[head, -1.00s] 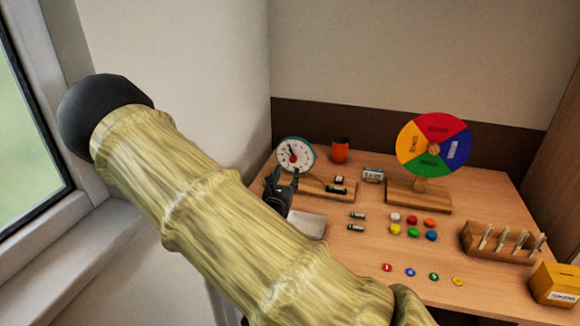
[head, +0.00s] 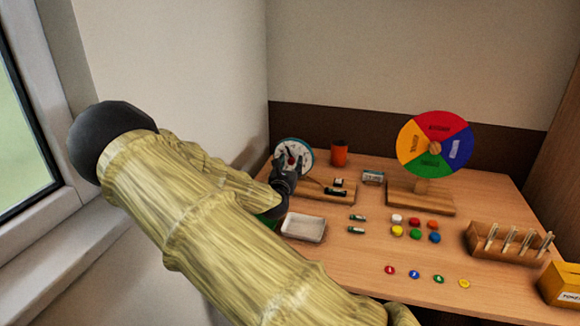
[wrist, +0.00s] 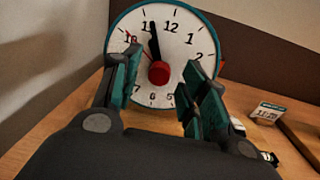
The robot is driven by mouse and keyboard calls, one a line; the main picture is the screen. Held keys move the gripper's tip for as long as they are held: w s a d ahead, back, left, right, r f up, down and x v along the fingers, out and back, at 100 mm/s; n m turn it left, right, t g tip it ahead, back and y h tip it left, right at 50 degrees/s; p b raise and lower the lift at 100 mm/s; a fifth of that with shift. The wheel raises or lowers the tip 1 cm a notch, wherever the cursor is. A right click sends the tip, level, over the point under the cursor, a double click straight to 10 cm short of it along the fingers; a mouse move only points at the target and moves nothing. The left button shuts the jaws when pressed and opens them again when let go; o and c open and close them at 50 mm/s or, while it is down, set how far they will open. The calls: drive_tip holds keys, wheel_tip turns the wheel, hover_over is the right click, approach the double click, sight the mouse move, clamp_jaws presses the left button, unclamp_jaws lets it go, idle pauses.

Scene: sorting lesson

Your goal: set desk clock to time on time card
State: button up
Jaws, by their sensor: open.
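The desk clock (head: 306,151) stands at the back left of the desk, with a white face and teal rim. In the wrist view the clock face (wrist: 183,45) fills the upper middle. Its thick black hand points between 11 and 12, and a thin red hand points toward 10. A red knob (wrist: 159,73) sits at its centre. My gripper (wrist: 163,70) is open, its fingers left and right of the knob in the picture; contact cannot be told. In the head view my gripper (head: 285,170) covers part of the clock. The time card (head: 372,177) stands right of the clock; it shows in the wrist view (wrist: 267,113), its digits small and blurred.
Batteries, coloured caps and small tokens lie mid-desk. A wooden rack (head: 505,243) and a yellow box (head: 562,284) are at right. The wall is close at left.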

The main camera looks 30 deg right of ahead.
clamp_jaws()
drive_tip(key=shift+m, duration=0.4)
drive_tip(key=m+b, duration=0.1)
drive_tip(key=m, duration=0.5)
drive_tip(key=shift+f+m+b, duration=0.15)
drive_tip(key=shift+m+b, duration=0.15)
drive_tip(key=shift+b, duration=0.05)
drive_tip(key=m+h+b, duration=0.1)
drive_tip(key=m, duration=0.5)
drive_tip(key=shift+m, duration=0.3)
drive_tip(key=m, duration=0.4)
drive_tip(key=m+g, duration=0.1)
drive_tip(key=m, duration=0.2)
drive_tip(key=shift+f+m+h+b, duration=0.1)
drive_tip(key=shift+m+h+b, duration=0.25)
drive_tip(key=shift+m+h, duration=0.05)
drive_tip(key=m, duration=0.4)
drive_tip(key=shift+m, duration=0.4)
drive_tip(key=shift+a+m+g, duration=0.1)
drive_tip(key=shift+m+g, duration=0.3)
drive_tip(key=shift+m, duration=1.3)
